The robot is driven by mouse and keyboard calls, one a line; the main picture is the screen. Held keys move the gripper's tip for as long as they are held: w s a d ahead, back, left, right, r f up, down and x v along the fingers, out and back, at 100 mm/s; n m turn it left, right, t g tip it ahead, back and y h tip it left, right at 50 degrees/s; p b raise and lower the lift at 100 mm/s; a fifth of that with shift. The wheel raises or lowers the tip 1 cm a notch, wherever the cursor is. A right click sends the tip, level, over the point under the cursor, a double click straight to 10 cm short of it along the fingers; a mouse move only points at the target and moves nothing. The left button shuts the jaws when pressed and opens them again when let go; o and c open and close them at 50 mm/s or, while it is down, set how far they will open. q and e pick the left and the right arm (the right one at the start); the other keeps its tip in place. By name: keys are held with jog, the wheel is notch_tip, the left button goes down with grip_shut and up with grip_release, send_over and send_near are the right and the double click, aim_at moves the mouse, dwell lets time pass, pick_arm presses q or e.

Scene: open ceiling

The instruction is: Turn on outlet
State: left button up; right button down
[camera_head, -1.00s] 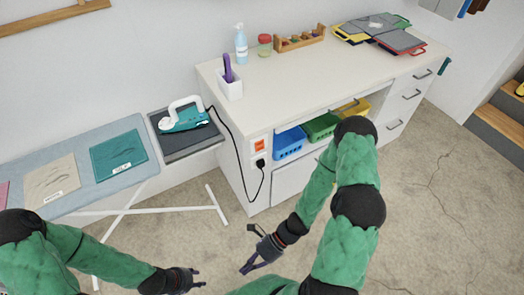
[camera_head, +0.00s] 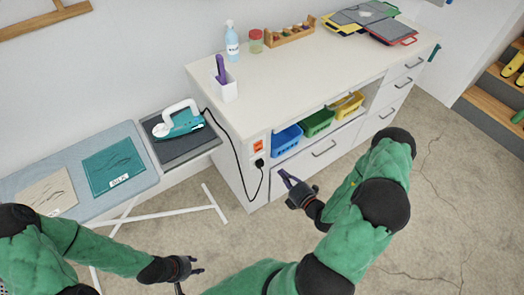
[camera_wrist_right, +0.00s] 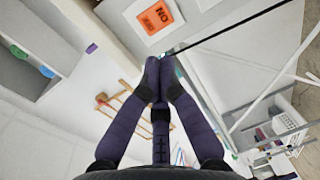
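The outlet is a white plate on the side of the white desk. It has an orange switch (camera_head: 258,146) above and a black plug (camera_head: 259,163) in the socket below. In the right wrist view the orange switch (camera_wrist_right: 156,17) shows upside-down lettering that seems to read ON. My right gripper (camera_head: 286,177) is in front of the desk, to the right of and below the outlet, apart from it. In the wrist view its dark purple fingertips (camera_wrist_right: 162,68) come together with nothing between them. My left gripper (camera_head: 191,279) is low at the bottom, empty, fingers apart.
A black cord runs from the plug to the teal iron (camera_head: 178,121) on the ironing board (camera_head: 72,150). Blue, green and yellow baskets (camera_head: 318,122) sit in the desk's open shelf. A bottle (camera_head: 231,42) and jar stand on the desk top (camera_head: 300,72).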

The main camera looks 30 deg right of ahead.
aim_at(259, 148)
dwell(0.3)
jog(key=w+b, duration=0.1)
jog(key=w, duration=0.3)
jog(key=w+f+b, duration=0.1)
jog(key=w, duration=0.3)
jog(key=w+a+b, duration=0.1)
jog(key=w, duration=0.4)
jog(key=shift+a+f+b, duration=0.1)
jog(key=shift+f+b, duration=0.2)
jog(key=shift+f, duration=0.1)
jog(key=shift+w, duration=0.4)
jog(key=shift+w+f+t+b, duration=0.3)
jog(key=shift+t+b, duration=0.1)
jog(key=shift+b, duration=0.15)
jog(key=shift+t+b, duration=0.3)
jog(key=shift+b, duration=0.05)
jog(key=shift+w+r, duration=0.1)
jog(key=shift+r, duration=0.15)
